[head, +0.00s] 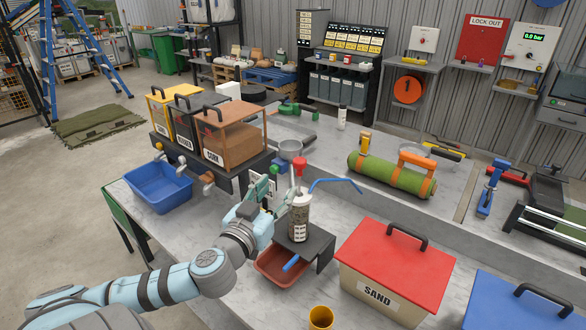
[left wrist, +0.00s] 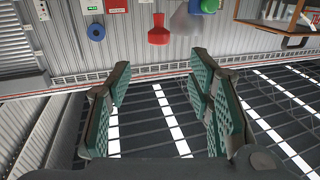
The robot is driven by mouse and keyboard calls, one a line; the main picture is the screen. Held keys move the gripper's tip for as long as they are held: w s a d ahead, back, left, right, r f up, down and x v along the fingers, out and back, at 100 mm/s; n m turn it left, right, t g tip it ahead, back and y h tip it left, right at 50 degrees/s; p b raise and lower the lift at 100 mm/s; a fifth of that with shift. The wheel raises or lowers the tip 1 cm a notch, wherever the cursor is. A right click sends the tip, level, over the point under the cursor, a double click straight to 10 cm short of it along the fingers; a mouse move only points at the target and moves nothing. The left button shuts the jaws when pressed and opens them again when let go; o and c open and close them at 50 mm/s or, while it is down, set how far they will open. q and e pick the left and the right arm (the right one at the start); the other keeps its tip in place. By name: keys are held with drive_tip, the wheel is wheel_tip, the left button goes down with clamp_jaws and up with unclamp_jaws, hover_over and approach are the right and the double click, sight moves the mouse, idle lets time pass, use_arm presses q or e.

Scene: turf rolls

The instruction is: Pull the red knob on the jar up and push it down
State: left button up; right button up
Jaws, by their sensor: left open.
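The jar (head: 299,222) stands upright on a small dark stand, with a label on its front. Its red knob (head: 300,166) is on top, above the lid. My left gripper (head: 274,188) is just left of the jar's upper part, its green-padded fingers spread and empty. In the left wrist view a red knob-shaped piece (left wrist: 159,30) shows beyond the open fingers (left wrist: 160,95), near the top of the picture and apart from the pads. The jar body is not clear in that view. My right gripper is in neither view.
The dark stand (head: 318,243) has a reddish tray (head: 270,268) beneath it. A SAND box with red lid (head: 397,262) stands to the right, and a yellow cup (head: 321,318) in front. Dispensers (head: 232,140) and a metal funnel (head: 290,148) are behind.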

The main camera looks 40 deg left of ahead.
sight(297, 166)
use_arm(q)
drive_tip(key=p+x, duration=0.1)
drive_tip(key=x, duration=1.3)
drive_tip(key=shift+d+f, duration=0.1)
drive_tip(key=shift+s, duration=0.1)
drive_tip(key=shift+c, duration=0.3)
clamp_jaws()
drive_tip(key=shift+f, duration=0.1)
